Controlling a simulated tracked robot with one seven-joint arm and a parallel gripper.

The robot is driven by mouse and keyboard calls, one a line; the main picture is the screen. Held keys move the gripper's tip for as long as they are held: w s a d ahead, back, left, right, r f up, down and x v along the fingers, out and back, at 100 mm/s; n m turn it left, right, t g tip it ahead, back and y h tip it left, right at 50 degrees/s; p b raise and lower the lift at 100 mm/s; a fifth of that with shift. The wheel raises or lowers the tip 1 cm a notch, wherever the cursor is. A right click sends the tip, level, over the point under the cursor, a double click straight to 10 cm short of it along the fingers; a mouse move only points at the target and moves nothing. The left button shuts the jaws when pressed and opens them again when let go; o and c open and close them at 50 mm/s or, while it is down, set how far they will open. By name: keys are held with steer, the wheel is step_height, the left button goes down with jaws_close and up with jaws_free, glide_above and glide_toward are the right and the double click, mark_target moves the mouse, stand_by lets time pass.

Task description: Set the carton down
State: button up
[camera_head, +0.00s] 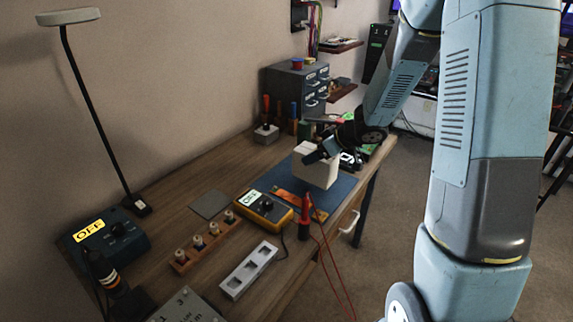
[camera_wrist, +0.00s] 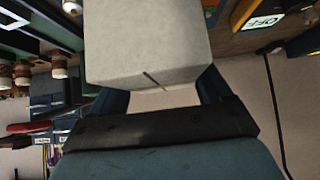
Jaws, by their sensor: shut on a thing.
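The carton (camera_head: 317,170) is a plain off-white box at the far part of the workbench in the head view. My gripper (camera_head: 323,150) is shut on it, with a dark finger against its upper part. In the wrist view the carton (camera_wrist: 147,45) sits between the two dark fingers (camera_wrist: 160,84), and a short dark mark shows on its near face. In the head view the carton appears over the blue mat (camera_head: 345,187). I cannot tell whether its base touches the mat.
A yellow multimeter (camera_head: 265,207) and red probe (camera_head: 305,208) with trailing leads stand in front of the carton. An orange board (camera_head: 290,198) lies beside it. A grey drawer cabinet (camera_head: 295,88) and tools are behind. A peg rack (camera_head: 207,242) and grey tray (camera_head: 248,270) are nearer.

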steer(key=shift+w+a+f, duration=0.1)
steer(key=shift+w+f, duration=0.1)
steer(key=shift+f, duration=0.15)
steer(key=shift+w+f, duration=0.2)
steer(key=shift+f, duration=1.5)
steer(key=o, duration=1)
steer(key=shift+f, duration=0.1)
